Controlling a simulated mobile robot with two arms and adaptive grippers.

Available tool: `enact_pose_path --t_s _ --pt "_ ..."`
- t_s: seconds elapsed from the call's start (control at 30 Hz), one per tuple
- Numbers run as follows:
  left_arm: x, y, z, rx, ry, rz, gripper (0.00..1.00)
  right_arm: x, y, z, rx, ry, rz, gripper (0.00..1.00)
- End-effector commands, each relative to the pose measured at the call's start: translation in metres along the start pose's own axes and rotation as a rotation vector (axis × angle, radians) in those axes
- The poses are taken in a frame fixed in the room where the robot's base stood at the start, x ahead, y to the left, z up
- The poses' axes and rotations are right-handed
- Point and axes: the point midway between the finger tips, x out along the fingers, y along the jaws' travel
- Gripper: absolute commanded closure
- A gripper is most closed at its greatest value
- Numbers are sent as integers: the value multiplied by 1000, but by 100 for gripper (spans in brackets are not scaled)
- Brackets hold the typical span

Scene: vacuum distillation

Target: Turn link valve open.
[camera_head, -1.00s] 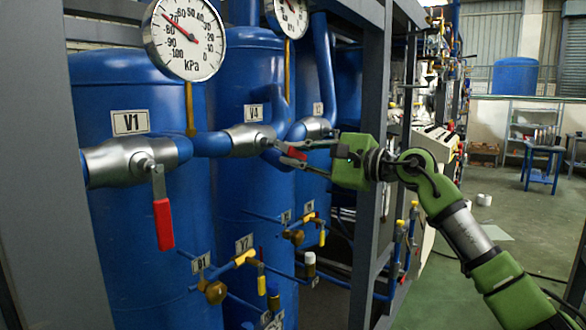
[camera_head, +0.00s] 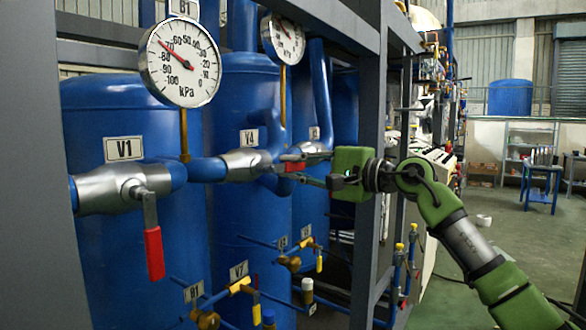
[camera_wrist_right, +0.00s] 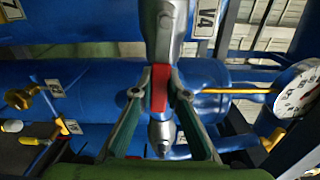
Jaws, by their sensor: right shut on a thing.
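The V4 valve (camera_head: 247,164) is a silver body on the blue pipe between the tanks, beside the V4 label. Its red lever handle (camera_head: 293,166) points right, about level and in line with the pipe. My right gripper (camera_head: 284,171) reaches in from the right and is shut on this handle. In the right wrist view the red handle (camera_wrist_right: 160,88) sits between the two fingers of my right gripper (camera_wrist_right: 159,97), with the V4 label above. The fingers partly cover the handle in the head view. My left gripper is not in view.
The V1 valve (camera_head: 124,187) has a red lever (camera_head: 154,252) hanging down at the left. Two kPa gauges (camera_head: 180,64) stand above the pipe. Grey frame posts (camera_head: 370,180) stand close to my right arm. Small yellow-handled valves (camera_head: 240,285) are below. Open floor lies at the right.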

Motion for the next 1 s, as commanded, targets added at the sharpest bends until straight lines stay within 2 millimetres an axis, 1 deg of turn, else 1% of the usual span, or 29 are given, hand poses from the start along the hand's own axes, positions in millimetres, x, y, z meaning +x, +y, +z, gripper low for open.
enact_pose_path --t_s 0.17,0.2,0.23,0.27,0.57,0.67,0.77,0.87,1.0 --pt "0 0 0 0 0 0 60 0 1 0 0 0 2 100" --pt "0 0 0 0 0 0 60 0 1 0 0 0 2 81" --pt "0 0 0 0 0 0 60 0 1 0 0 0 2 73" --pt "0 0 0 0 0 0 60 0 1 0 0 0 2 68" --pt "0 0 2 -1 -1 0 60 0 1 0 2 0 1 68" --pt "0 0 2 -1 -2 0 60 -4 1 0 2 0 0 68" --pt "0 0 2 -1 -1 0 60 -17 0 -2 1 2 0 68" --pt "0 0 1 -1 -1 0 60 -36 1 -1 -1 3 2 68" --pt "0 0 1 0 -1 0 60 -68 1 -2 0 3 1 68"
